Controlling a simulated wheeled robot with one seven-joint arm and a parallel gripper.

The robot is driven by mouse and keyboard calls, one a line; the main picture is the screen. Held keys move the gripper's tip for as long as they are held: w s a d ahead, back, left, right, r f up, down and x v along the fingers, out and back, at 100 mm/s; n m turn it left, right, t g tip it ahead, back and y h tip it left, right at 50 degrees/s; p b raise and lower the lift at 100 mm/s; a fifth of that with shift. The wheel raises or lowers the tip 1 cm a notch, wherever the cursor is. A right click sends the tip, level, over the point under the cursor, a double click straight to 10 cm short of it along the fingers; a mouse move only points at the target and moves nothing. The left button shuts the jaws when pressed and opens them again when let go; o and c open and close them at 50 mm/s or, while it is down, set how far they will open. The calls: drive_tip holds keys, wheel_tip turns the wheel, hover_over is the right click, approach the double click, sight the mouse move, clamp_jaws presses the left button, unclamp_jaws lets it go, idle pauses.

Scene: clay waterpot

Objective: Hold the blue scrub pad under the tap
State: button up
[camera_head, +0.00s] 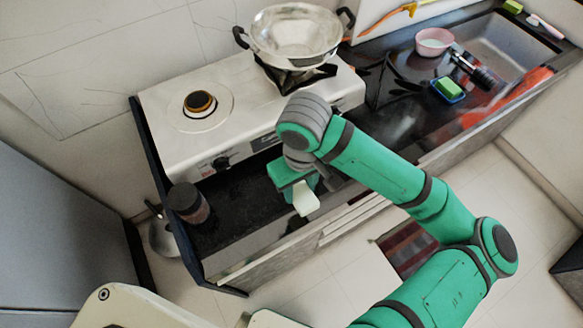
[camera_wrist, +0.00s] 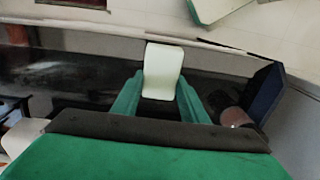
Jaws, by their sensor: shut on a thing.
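My gripper (camera_head: 296,184) is over the dark counter in front of the stove. It is shut on a pale, whitish pad (camera_head: 306,199), which sticks out past the fingers. In the wrist view the pad (camera_wrist: 163,65) stands between the two green fingers (camera_wrist: 160,95). I see no clearly blue scrub pad; a green block (camera_head: 447,87) with a blue base (camera_head: 455,98) lies by the sink, far to the right of my gripper. A dark, shiny fitting (camera_head: 474,72) at the sink's edge may be the tap, but I cannot tell for sure.
A white stove (camera_head: 183,150) bears a metal wok (camera_head: 297,36). A dark jar (camera_head: 187,202) stands at the counter's left end. A pink bowl (camera_head: 434,41) is near the sink (camera_head: 505,45). The counter between the stove and the sink is partly free.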

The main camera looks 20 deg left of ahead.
drive_tip(key=w+a+f, duration=0.6)
drive_tip(key=w+f, duration=0.1)
drive_tip(key=shift+w+a+f, duration=0.3)
drive_tip(key=shift+a, duration=0.05)
drive_tip(key=shift+w+a+f, duration=0.1)
drive_tip(key=shift+w+f, duration=0.05)
drive_tip(key=shift+f, duration=0.05)
drive_tip(key=shift+w+a+f, duration=0.1)
drive_tip(key=shift+f, duration=0.85)
drive_tip(key=shift+w+a+f, duration=0.1)
drive_tip(key=shift+f, duration=0.85)
drive_tip(key=shift+f, duration=0.15)
drive_tip(key=o, duration=1.4)
